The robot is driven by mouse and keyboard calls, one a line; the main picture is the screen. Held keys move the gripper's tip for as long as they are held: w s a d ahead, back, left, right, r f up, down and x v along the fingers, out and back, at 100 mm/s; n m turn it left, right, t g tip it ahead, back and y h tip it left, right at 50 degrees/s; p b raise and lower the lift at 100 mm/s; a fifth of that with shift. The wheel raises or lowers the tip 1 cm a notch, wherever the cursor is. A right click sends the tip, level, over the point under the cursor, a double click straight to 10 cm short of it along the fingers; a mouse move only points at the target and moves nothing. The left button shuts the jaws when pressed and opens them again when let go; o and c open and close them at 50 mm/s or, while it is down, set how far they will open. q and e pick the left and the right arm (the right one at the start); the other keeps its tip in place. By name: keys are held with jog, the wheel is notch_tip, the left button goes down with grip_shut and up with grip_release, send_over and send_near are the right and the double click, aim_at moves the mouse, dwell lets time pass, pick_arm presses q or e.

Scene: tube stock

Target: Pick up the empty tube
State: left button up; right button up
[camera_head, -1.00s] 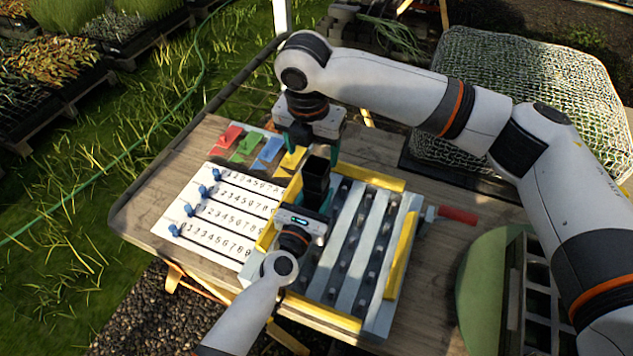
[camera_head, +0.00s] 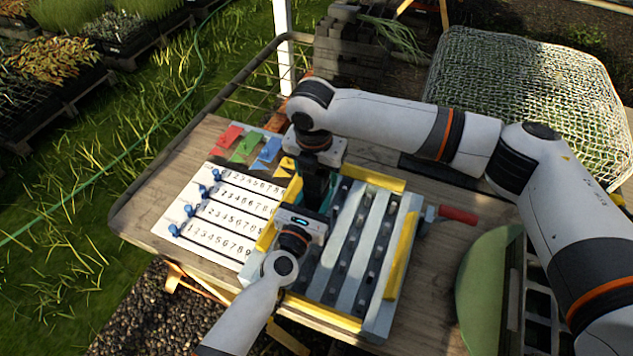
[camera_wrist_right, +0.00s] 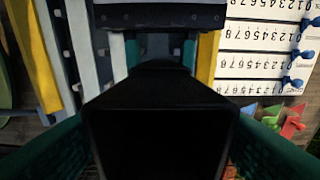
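The empty tube (camera_wrist_right: 160,145) is a dark, square-sided tube that fills the middle of the right wrist view.
A pale tray (camera_head: 350,235) with dark slotted rows and yellow edges lies beneath. A white numbered board (camera_head: 225,215) with blue sliders is left of it. Coloured cards (camera_head: 243,147) lie behind the board. A red-handled tool (camera_head: 457,214) and a green disc (camera_head: 485,280) are at right.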

jog(key=c, duration=0.8)
pick_arm(q)
jog(key=o, duration=1)
pick_arm(e)
jog(key=shift+o, duration=0.2)
notch_tip(320, 180, up, 10)
pick_arm(q)
jog(key=v, duration=1.2)
jog(key=shift+f, duration=0.1)
jog(key=shift+a, duration=0.1)
